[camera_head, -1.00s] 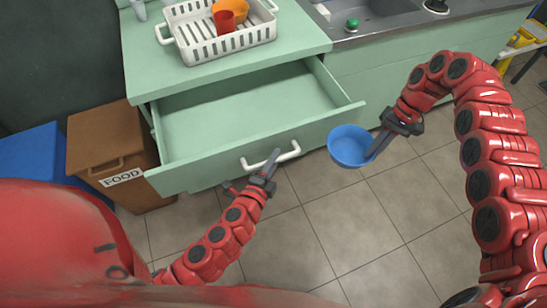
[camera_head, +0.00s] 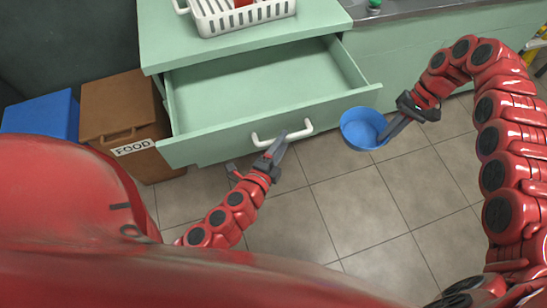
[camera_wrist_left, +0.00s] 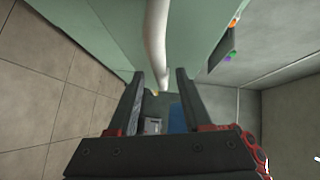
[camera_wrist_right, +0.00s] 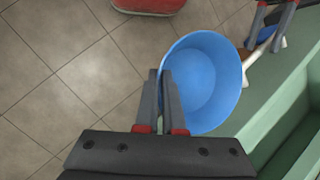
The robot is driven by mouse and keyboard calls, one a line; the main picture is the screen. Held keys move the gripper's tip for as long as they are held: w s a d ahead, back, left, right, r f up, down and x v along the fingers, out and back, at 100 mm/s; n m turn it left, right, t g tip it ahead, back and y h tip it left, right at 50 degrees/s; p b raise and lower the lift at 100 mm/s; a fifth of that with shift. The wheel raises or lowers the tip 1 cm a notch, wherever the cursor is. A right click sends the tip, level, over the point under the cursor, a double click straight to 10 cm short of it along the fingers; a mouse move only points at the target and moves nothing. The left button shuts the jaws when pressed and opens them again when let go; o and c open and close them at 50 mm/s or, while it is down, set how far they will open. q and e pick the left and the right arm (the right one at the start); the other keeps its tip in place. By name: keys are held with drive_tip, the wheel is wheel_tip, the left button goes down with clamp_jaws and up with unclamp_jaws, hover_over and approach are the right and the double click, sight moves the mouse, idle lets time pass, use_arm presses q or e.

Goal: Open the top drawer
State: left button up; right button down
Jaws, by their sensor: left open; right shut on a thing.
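The top drawer (camera_head: 270,125) is a pale green drawer pulled well out of the cabinet, and its inside looks empty. Its white bar handle (camera_head: 262,139) is on the front face. My left gripper (camera_head: 257,152) is open at the handle, with one finger overlapping the bar in the head view. In the left wrist view the handle (camera_wrist_left: 155,40) runs down toward the space between the open fingers (camera_wrist_left: 160,73); contact cannot be told. My right gripper (camera_head: 388,132) is shut on the rim of a blue bowl (camera_head: 358,126), held right of the drawer. The bowl (camera_wrist_right: 205,80) looks empty.
A white dish rack (camera_head: 245,19) stands on the green counter (camera_head: 190,42) above the drawer. A brown bin labelled FOOD (camera_head: 115,100) and a blue bin (camera_head: 42,115) stand at left. The tiled floor (camera_head: 330,210) before the drawer is clear.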

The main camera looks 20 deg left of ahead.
drive_tip(key=shift+r+p, duration=0.3)
drive_tip(key=shift+p, duration=0.05)
use_arm(q)
drive_tip(key=v, duration=0.9)
